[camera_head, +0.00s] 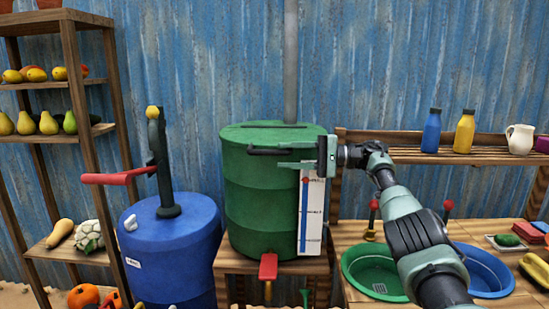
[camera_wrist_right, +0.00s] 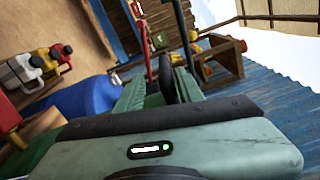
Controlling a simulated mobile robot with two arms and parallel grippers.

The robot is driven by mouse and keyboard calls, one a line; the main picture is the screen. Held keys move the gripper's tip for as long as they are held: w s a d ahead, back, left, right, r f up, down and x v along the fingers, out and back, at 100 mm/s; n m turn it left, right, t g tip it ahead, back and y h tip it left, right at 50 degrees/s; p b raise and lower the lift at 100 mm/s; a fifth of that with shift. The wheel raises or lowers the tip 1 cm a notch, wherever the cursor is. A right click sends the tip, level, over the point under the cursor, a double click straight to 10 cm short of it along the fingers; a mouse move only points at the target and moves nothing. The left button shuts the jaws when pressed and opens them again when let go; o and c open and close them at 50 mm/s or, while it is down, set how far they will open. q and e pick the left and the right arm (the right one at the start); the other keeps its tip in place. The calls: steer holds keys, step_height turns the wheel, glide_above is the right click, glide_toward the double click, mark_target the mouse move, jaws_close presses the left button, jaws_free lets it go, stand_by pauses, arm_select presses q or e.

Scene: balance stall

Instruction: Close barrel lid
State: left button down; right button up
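The green barrel (camera_head: 262,200) stands upright on a wooden stand at the centre of the head view. Its green lid (camera_head: 250,134) lies across the top and looks level; I cannot tell whether it sits fully down. A dark bar shows on the lid's far part. My right gripper (camera_head: 274,158) reaches in from the right at the barrel's near upper edge. In the right wrist view the gripper's own body fills the lower part. My left gripper is not in view.
A blue barrel (camera_head: 172,245) with a pump and red handle (camera_head: 120,177) stands to the left. A white gauge board (camera_head: 312,215) and red tap (camera_head: 268,267) are at the green barrel's front. Green and blue basins (camera_head: 485,268) and a bottle shelf (camera_head: 420,155) are right.

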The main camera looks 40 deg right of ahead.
steer(key=shift+v, duration=1.55)
steer(key=shift+s+f, duration=0.1)
